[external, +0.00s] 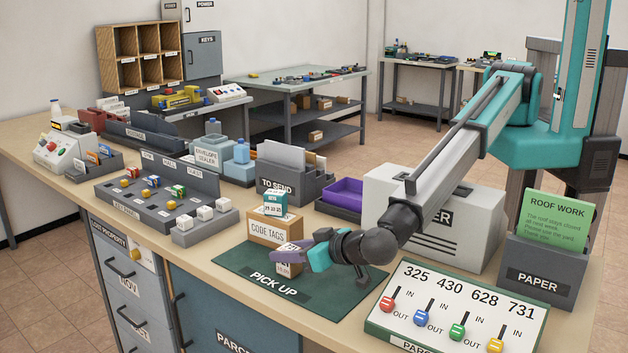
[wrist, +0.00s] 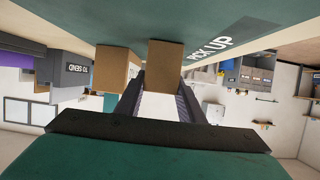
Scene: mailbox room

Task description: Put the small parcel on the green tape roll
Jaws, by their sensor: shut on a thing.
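My gripper (external: 291,256) is over the green PICK UP mat (external: 240,265), shut on a small parcel (external: 289,269). The parcel's lower part shows below the fingers, with a dark-printed label. In the wrist view, the parcel (wrist: 164,66) is a plain brown box between the two fingers. I cannot tell whether it touches the mat. I cannot make out a green tape roll in either view.
Behind the gripper stands a brown CODE TAGS box (external: 273,228) with a teal and white block (external: 276,204) on top. A white-topped panel with coloured levers (external: 455,305) lies to the right, a grey TO SEND holder (external: 290,182) farther back. The mat's left part is clear.

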